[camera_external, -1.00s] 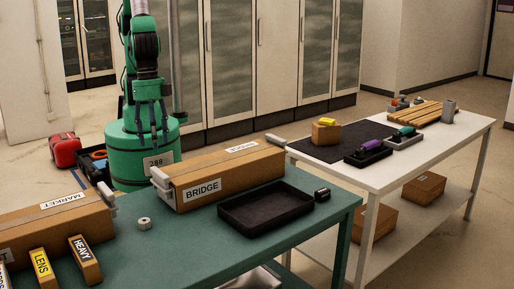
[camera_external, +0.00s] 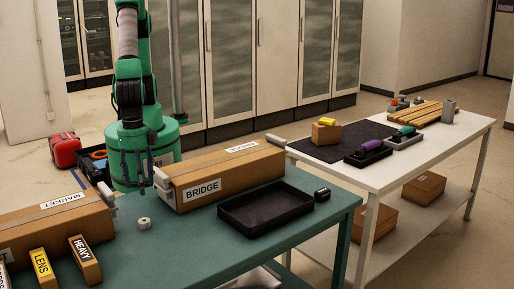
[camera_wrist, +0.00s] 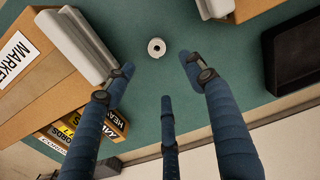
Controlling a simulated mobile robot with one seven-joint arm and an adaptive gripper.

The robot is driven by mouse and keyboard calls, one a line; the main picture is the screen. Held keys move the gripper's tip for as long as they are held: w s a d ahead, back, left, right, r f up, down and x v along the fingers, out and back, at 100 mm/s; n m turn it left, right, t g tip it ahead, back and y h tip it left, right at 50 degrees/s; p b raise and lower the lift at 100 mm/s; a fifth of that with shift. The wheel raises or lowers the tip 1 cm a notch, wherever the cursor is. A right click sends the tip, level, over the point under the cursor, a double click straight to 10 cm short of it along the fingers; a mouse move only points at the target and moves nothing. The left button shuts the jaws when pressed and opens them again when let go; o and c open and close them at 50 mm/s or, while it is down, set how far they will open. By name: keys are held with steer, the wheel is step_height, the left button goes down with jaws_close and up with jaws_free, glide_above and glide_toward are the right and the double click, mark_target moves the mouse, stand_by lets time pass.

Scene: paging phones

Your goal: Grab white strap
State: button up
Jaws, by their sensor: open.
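A small white roll with a dark centre hole, the only thing here that looks like a white strap, lies on the green table. It is in front of the BRIDGE box in the external view (camera_external: 144,223) and near the top middle of the wrist view (camera_wrist: 156,47). My gripper (camera_external: 143,188) hangs above and behind the roll in the external view, its fingers pointing down. In the wrist view my gripper (camera_wrist: 157,72) shows its blue fingers spread, open and empty, with the roll apart from the fingertips.
The BRIDGE box (camera_external: 225,181) and MARKET box (camera_external: 55,228), with grey end pieces, flank the roll. A black tray (camera_external: 266,212) lies to the right. Labelled blocks, including HEAVY (camera_external: 86,262), stand at the front left. Bare green tabletop (camera_external: 160,260) surrounds the roll.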

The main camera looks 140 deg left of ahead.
steer(key=b, duration=0.2)
glide_above(145, 221)
steer(key=shift+a+f, duration=0.1)
steer(key=shift+f, duration=4.15)
steer(key=shift+f, duration=0.1)
steer(key=shift+f+b, duration=0.65)
steer(key=shift+f, duration=1.85)
steer(key=c, duration=0.9)
